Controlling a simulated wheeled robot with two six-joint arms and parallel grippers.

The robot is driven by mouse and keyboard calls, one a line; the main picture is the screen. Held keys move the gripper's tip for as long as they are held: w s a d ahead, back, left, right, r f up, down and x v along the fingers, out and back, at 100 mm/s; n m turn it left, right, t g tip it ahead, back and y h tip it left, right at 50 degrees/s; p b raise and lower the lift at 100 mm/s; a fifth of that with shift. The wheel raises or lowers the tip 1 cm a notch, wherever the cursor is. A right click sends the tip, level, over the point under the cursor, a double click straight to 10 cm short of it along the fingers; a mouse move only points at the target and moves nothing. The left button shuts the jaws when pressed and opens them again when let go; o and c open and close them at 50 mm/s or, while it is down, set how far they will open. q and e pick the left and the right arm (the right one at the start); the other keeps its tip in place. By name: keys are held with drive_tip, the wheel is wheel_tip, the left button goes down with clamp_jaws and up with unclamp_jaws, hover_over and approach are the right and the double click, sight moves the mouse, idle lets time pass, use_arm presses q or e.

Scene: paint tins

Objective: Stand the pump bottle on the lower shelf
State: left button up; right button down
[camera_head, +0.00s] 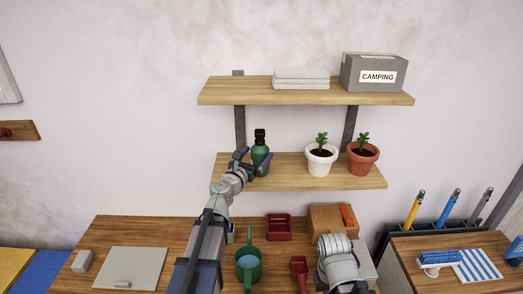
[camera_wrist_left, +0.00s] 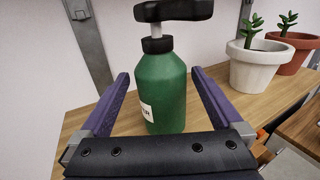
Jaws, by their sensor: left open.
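The green pump bottle (camera_head: 261,154) with a black pump head stands upright on the left part of the lower shelf (camera_head: 290,180). In the left wrist view the bottle (camera_wrist_left: 165,90) rests with its base on the wood, its white label partly showing. My left gripper (camera_head: 254,161) is open at the bottle. Its purple fingers are on either side of the bottle, with a small gap on each side in the wrist view. My right arm shows at the bottom of the head view, but its gripper cannot be made out.
A white-potted plant (camera_head: 320,160) and a terracotta-potted plant (camera_head: 362,159) stand to the right on the lower shelf. The upper shelf (camera_head: 300,95) holds a grey CAMPING box (camera_head: 375,74). A green watering can (camera_head: 248,265) and a red tray (camera_head: 279,229) are on the table below.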

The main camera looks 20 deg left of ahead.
use_arm(q)
drive_tip(key=s, duration=0.4)
drive_tip(key=s+a, duration=0.1)
drive_tip(key=s, duration=0.1)
drive_tip(key=shift+s, duration=0.3)
